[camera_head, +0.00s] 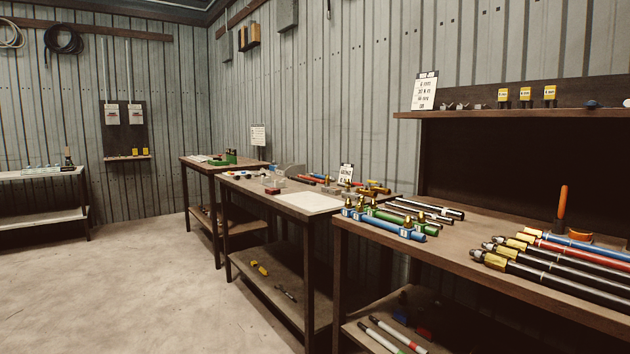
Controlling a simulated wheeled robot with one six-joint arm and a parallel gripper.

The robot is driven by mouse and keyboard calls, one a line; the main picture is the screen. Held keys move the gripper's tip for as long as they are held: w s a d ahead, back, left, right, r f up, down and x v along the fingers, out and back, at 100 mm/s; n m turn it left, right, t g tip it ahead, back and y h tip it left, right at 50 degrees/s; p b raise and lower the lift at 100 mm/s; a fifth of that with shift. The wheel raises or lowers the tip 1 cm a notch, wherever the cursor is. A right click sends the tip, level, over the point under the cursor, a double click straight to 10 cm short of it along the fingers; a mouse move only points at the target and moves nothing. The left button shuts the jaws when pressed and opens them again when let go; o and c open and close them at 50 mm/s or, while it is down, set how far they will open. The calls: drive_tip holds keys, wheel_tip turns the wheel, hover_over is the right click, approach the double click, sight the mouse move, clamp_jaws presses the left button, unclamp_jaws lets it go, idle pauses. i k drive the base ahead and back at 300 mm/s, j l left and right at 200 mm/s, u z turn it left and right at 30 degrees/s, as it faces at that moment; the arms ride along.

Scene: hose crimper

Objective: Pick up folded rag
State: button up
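I cannot pick out a folded rag for certain. A flat cream sheet (308,202) lies on the middle workbench; I cannot tell whether it is cloth or a mat. Dim blue (402,315) and red (424,330) shapes sit on the right bench's lower shelf, too dark to identify. My gripper and arm are not in view.
The right workbench (455,243) bears several hoses with metal fittings. The middle workbench (240,185) and a far bench (200,167) stand along the wall. A pale table (40,177) is at the left. The concrete floor (150,275) is clear.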

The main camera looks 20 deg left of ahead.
sight(273, 191)
drive_tip(key=i+j, duration=0.4)
drive_tip(key=j, duration=0.2)
drive_tip(key=i+j+u, duration=0.15)
drive_tip(key=i+j, duration=0.25)
drive_tip(key=j, duration=0.2)
drive_tip(key=i+j, duration=0.45)
drive_tip(key=j+u, duration=0.05)
drive_tip(key=j, duration=0.05)
